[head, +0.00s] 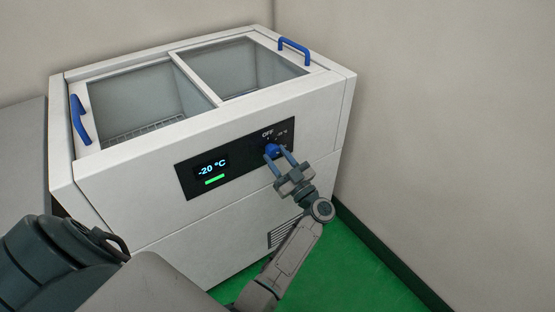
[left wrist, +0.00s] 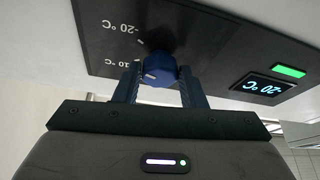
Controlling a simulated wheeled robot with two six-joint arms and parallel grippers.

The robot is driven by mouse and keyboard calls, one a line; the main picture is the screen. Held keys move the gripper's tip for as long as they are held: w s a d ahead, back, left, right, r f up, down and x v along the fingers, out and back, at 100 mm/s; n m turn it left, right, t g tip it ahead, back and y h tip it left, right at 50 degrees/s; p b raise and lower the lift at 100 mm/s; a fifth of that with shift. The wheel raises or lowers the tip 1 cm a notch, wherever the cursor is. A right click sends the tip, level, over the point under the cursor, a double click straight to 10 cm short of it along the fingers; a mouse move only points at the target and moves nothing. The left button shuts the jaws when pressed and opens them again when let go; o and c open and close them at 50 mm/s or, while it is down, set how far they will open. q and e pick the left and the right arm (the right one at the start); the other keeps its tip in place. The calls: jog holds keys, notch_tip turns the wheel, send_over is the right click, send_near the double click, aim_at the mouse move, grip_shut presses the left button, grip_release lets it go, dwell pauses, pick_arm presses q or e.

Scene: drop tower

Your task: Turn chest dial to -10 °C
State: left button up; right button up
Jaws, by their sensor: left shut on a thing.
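The white chest freezer (head: 225,165) stands in the corner with a black control panel (head: 240,158) on its front. The blue dial (head: 271,151) sits at the panel's right end, below the word OFF. My left gripper (head: 279,158) has its two fingers on either side of the dial and is shut on it. The left wrist view shows the dial (left wrist: 159,69) between the fingers, upside down, with marks for -20 °C and -10 °C beside it. The display (head: 211,168) reads -20 °C above a green bar. My right gripper is not in view.
Two sliding glass lids with blue handles (head: 80,120) (head: 294,50) cover the top of the chest. Walls stand close behind and to the right. A grey surface (head: 24,160) is at the left. Green floor (head: 350,265) is free at the front right.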

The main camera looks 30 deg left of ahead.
pick_arm(q)
jog(key=n+g, duration=0.1)
jog(key=n, duration=0.1)
jog(key=n+g+b, duration=0.1)
jog(key=n, duration=0.2)
jog(key=n+g+b, duration=0.1)
jog(key=n+g, duration=0.1)
jog(key=shift+w+d+n, duration=0.1)
jog(key=shift+w+n, duration=0.15)
jog(key=shift+n, duration=0.15)
jog(key=shift+w+r+n+g+h+b, duration=0.1)
jog(key=shift+n+g+h+b, duration=0.3)
jog(key=shift+n, duration=0.85)
jog(key=shift+r+n+g+h+b, duration=0.1)
jog(key=shift+n+g+b, duration=0.55)
jog(key=shift+n, duration=0.6)
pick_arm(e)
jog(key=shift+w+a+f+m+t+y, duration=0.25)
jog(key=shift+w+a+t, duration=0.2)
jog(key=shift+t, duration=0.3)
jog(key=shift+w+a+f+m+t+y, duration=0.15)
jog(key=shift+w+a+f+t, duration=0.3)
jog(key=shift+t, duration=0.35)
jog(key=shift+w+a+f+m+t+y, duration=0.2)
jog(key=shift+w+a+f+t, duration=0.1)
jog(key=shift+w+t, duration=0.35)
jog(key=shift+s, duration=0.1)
pick_arm(q)
jog(key=o, duration=1)
